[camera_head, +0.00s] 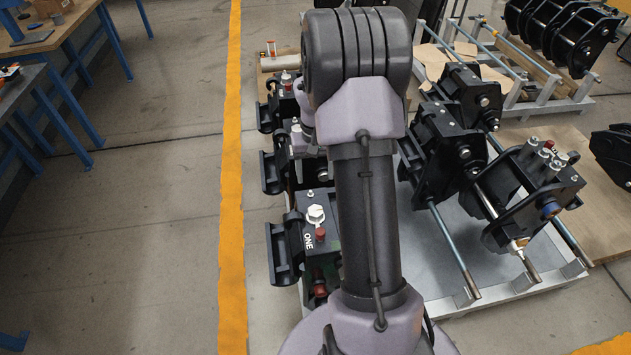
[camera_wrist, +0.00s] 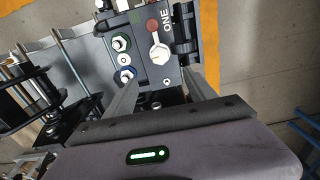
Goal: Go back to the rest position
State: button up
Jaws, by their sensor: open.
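My gripper (camera_wrist: 163,82) shows in the wrist view with its two grey fingers apart and nothing held between them. Beyond the fingertips is a black coupler block marked "ONE" (camera_wrist: 178,18), with a white knob (camera_wrist: 159,54), a red cap and green- and blue-ringed fittings. I cannot tell how far the fingers are from it.
More black couplers (camera_head: 287,100) stand behind in a row. To the right, several heavy black couplers (camera_head: 530,190) sit on a pale rack with metal rods (camera_head: 455,250). A yellow floor line (camera_head: 232,200) runs along the left. Blue-legged workbenches (camera_head: 60,40) stand far left; the floor between is clear.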

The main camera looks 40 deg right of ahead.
jog(key=shift+r, duration=0.15)
jog(key=s+a+r+t+b, duration=0.2)
jog(key=a+r, duration=1.1)
jog(key=a, duration=0.1)
jog(key=s+a+r+n+t+y, duration=0.1)
jog(key=s+a+r+t, duration=0.1)
jog(key=s+a, duration=0.6)
jog(key=s+a+r+n+t+y+b, duration=0.1)
jog(key=s+a+r, duration=0.2)
jog(key=s+a, duration=0.4)
jog(key=shift+s+a+r+t, duration=0.15)
jog(key=shift+s+a+t, duration=0.25)
jog(key=shift+a, duration=0.35)
